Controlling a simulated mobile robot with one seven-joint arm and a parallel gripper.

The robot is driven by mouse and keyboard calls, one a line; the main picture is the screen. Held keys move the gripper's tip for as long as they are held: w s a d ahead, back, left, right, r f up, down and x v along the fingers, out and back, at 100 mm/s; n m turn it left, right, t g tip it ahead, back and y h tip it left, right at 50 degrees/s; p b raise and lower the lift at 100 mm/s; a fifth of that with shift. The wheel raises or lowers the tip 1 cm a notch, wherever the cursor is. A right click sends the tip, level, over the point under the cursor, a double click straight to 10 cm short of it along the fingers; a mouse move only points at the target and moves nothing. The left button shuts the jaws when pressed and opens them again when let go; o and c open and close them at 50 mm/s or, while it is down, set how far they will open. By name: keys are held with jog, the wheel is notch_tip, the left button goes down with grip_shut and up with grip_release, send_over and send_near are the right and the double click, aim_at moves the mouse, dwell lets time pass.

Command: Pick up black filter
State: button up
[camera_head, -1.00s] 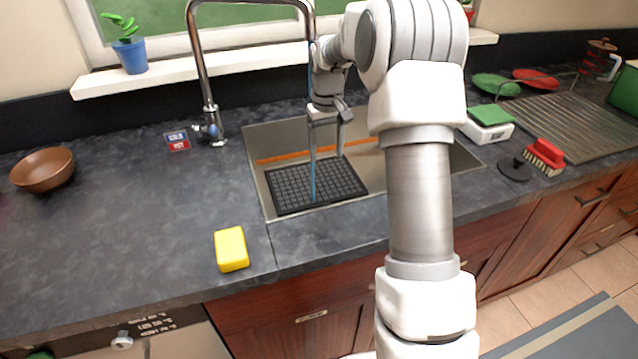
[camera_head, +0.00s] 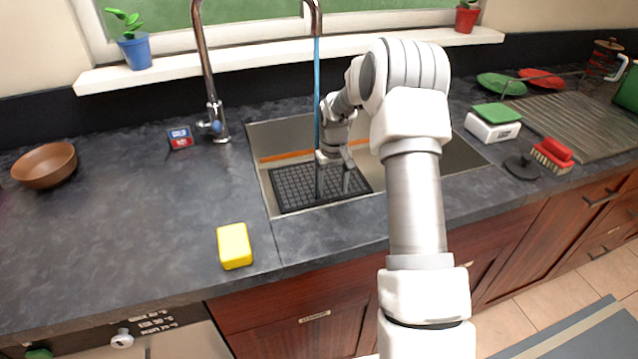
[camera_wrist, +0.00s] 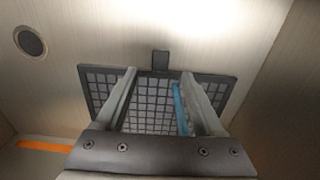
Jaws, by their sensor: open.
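The black filter (camera_head: 292,187) is a flat dark rectangular grid lying on the bottom of the sink. In the wrist view the filter (camera_wrist: 150,98) spans behind my fingers, with a small dark tab (camera_wrist: 160,60) at its far edge. My gripper (camera_head: 333,185) is in the sink, over the right half of the filter, pointing down. In the wrist view my gripper (camera_wrist: 159,75) is open, with its fingers apart over the grid and nothing held. I cannot tell whether the fingertips touch the filter.
The metal sink (camera_head: 262,200) has walls around the filter. A tap (camera_head: 208,95) pours a blue stream (camera_head: 317,90) beside my gripper. A yellow sponge (camera_head: 234,246) lies on the counter in front. A black round object (camera_head: 521,168) and a red brush (camera_head: 553,155) are to the right.

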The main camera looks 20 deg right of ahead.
aim_at(332, 201)
notch_tip(332, 201, down, 5)
jog(key=shift+s+f+b, duration=0.1)
jog(key=shift+s+b, duration=0.05)
jog(key=shift+b, duration=0.2)
grip_shut()
